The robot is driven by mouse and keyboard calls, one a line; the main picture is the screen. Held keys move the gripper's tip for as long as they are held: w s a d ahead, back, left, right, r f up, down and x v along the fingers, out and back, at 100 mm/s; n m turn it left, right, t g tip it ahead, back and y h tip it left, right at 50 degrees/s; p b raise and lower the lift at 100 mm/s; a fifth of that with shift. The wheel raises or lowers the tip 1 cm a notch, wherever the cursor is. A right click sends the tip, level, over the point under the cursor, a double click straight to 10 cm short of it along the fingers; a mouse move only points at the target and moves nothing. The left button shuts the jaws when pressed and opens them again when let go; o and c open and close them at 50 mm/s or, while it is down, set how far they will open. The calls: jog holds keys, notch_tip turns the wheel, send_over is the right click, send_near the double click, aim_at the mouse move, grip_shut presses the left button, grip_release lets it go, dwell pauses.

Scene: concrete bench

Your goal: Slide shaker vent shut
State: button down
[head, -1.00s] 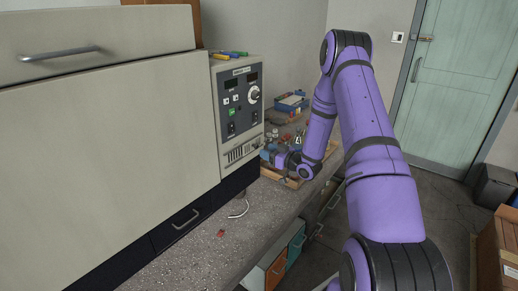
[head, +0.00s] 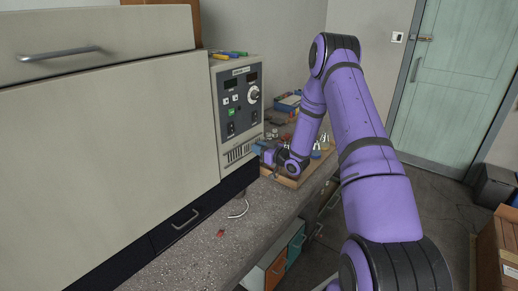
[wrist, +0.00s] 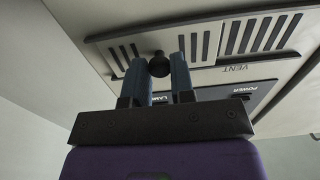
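The shaker (head: 120,105) is the big beige machine, with a grey control panel (head: 240,105) at its right end. Its slotted vent (head: 238,155) is low on that panel, left of my gripper (head: 268,157). In the wrist view the vent plate (wrist: 120,52) carries dark slots and the word VENT beside it. A round black knob (wrist: 159,64) on the vent sits between the blue fingertips of my gripper (wrist: 161,72). The slots behind the fingers are partly hidden.
A shallow wooden tray (head: 290,182) with small items lies on the bench (head: 205,240) under my forearm. A blue box (head: 288,102) stands farther back. Markers (head: 232,54) lie on the shaker.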

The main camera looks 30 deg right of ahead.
jog(key=s+a, duration=0.1)
jog(key=a, duration=0.2)
jog(key=s+a, duration=0.1)
jog(key=a, duration=0.2)
jog(key=s+a, duration=0.1)
jog(key=a, duration=0.1)
jog(key=shift+s+a, duration=0.15)
jog(key=shift+a, duration=0.25)
jog(key=c, duration=1)
grip_release()
jog(key=shift+a, duration=0.15)
jog(key=shift+s+d, duration=0.2)
jog(key=v, duration=1)
jog(key=shift+s, duration=0.2)
